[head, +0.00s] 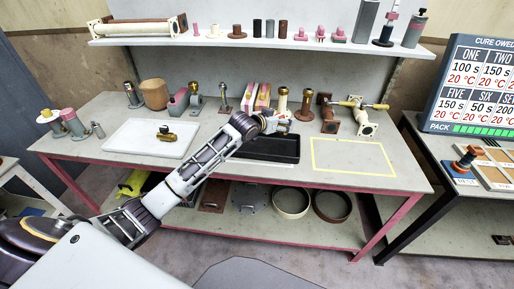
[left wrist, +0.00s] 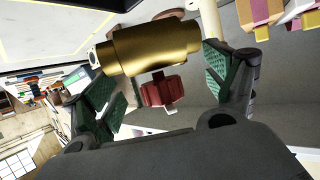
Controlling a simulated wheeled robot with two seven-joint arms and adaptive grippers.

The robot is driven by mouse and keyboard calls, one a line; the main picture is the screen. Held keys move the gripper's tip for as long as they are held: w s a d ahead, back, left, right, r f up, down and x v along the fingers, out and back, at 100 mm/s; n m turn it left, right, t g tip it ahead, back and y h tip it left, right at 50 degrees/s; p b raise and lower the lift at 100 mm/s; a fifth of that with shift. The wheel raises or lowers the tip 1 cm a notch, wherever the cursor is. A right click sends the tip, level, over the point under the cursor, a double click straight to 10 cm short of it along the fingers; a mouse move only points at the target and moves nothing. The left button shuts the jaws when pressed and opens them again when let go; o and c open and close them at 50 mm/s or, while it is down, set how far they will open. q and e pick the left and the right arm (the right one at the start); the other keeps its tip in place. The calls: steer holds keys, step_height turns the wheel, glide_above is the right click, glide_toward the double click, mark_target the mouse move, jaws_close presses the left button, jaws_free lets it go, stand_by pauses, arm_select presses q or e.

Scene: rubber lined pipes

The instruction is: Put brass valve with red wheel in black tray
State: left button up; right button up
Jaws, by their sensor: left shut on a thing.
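My left gripper (head: 280,124) is shut on a brass cylindrical body, the brass valve (left wrist: 150,46), which lies between its green-padded fingers in the left wrist view (left wrist: 165,85). A dark red part (left wrist: 163,92) shows close below the brass body; whether it is the wheel is hard to tell. In the head view the gripper is above the back right part of the black tray (head: 262,161), and the held thing is mostly hidden there. The visible part of the tray is empty. My right gripper is not in view.
A white tray (head: 125,146) at left holds a small brass fitting (head: 166,134). A yellow-outlined area (head: 352,157) at right is clear.

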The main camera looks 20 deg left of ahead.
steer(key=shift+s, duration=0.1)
arm_select(q)
steer(key=shift+f, duration=0.45)
step_height(320, 180, down, 4)
steer(key=shift+f, duration=1.1)
step_height(320, 180, down, 2)
steer(key=shift+f, duration=0.35)
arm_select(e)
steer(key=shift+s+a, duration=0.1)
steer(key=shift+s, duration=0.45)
